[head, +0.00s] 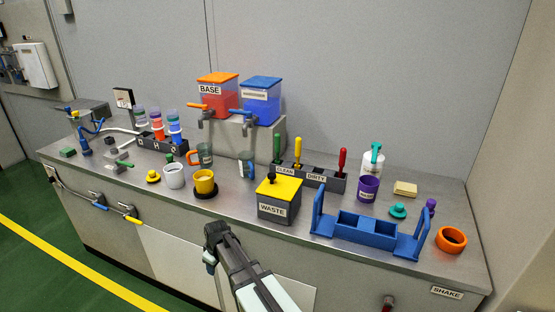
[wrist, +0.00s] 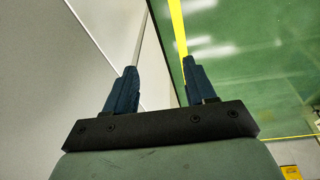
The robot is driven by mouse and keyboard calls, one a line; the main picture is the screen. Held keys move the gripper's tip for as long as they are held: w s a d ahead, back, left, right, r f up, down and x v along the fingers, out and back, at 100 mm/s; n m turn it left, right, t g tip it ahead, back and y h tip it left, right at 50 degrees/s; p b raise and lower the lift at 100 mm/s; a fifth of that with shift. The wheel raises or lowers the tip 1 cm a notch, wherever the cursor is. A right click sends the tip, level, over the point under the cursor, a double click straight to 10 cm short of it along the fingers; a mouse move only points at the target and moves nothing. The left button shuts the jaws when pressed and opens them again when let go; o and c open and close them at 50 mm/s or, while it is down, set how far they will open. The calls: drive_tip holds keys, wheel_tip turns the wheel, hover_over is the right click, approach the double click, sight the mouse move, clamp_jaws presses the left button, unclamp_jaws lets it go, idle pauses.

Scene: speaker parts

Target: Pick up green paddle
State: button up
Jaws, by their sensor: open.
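The green paddle (head: 277,147) stands upright in the left part of the dark rack labelled CLEAN and DIRTY (head: 328,181), at the back of the counter. Only its green handle shows; its lower end is hidden in the rack. My gripper (head: 211,245) is in front of the counter's front edge, low and to the left of the paddle, well apart from it. In the wrist view my gripper (wrist: 160,75) is open, with its two blue fingers spread and nothing between them. The paddle is not in the wrist view.
A yellow paddle (head: 298,152) stands right of the green one, and a red one (head: 342,160) farther right. The WASTE box (head: 279,200) stands in front of the rack. A clear mug (head: 246,165) is to the left, and a blue caddy (head: 365,230) to the front right.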

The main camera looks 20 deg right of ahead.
drive_tip(key=w+a+r+n+t, duration=0.1)
drive_tip(key=w+a+r, duration=0.1)
drive_tip(key=w+r, duration=0.45)
drive_tip(key=w+a+r+n+t, duration=0.1)
drive_tip(key=w+a+r+t, duration=0.15)
drive_tip(key=r, duration=0.65)
drive_tip(key=m+g, duration=0.2)
drive_tip(key=m, duration=0.6)
approach(277, 140)
drive_tip(key=shift+t, duration=0.25)
drive_tip(key=x, duration=1.1)
drive_tip(key=shift+w+d+f, duration=0.2)
drive_tip(key=shift+w+d, duration=0.1)
drive_tip(key=shift+w, duration=0.2)
drive_tip(key=shift+c, duration=0.3)
clamp_jaws()
